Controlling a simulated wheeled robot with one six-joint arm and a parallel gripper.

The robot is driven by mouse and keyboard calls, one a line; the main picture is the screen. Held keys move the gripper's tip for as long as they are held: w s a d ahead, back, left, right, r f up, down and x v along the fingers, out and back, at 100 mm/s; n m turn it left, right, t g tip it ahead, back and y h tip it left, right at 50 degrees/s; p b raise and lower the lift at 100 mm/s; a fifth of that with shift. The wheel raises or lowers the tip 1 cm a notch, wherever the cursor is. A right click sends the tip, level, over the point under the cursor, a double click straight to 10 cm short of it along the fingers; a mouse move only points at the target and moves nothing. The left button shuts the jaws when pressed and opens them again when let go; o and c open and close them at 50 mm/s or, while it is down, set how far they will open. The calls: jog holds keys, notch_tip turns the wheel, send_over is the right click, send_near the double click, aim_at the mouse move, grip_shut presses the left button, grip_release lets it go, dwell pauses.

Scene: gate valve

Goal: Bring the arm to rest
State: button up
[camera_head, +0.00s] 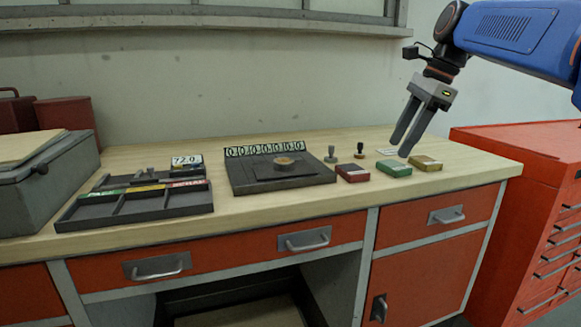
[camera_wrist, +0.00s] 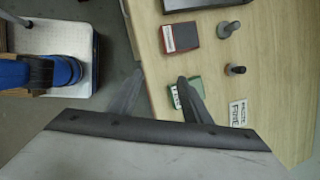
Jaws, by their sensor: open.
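My gripper (camera_head: 407,147) hangs fingers-down from my blue arm at the right of the head view, above the right end of the workbench (camera_head: 454,172). Its two fingers are apart with nothing between them. In the wrist view my gripper (camera_wrist: 158,88) shows both fingers spread, one over the bench edge and one overlapping the green box (camera_wrist: 174,96). In the head view the green box (camera_head: 394,168) lies just below the fingertips, and a gap seems to separate them.
A red box (camera_head: 352,173), a yellow box (camera_head: 425,163) and two small stamps (camera_head: 359,150) stand near the gripper. A dark plate (camera_head: 240,181) with a number strip and a divided tray (camera_head: 135,207) lie further left. A red cabinet (camera_head: 515,150) stands right of the bench.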

jog(key=s+d+f+n+t+h, duration=0.1)
jog(key=s+f+n, duration=0.8)
jog(key=s+f, duration=0.4)
jog(key=s+d+f+n+t+h, duration=0.1)
jog(key=s+f+n+t+h, duration=0.1)
jog(key=s+f+n, duration=0.7)
jog(key=s+f, duration=0.5)
jog(key=f, duration=0.3)
jog(key=shift+d+f+h, duration=0.3)
jog(key=shift+d+f, duration=0.1)
jog(key=shift+s, duration=0.1)
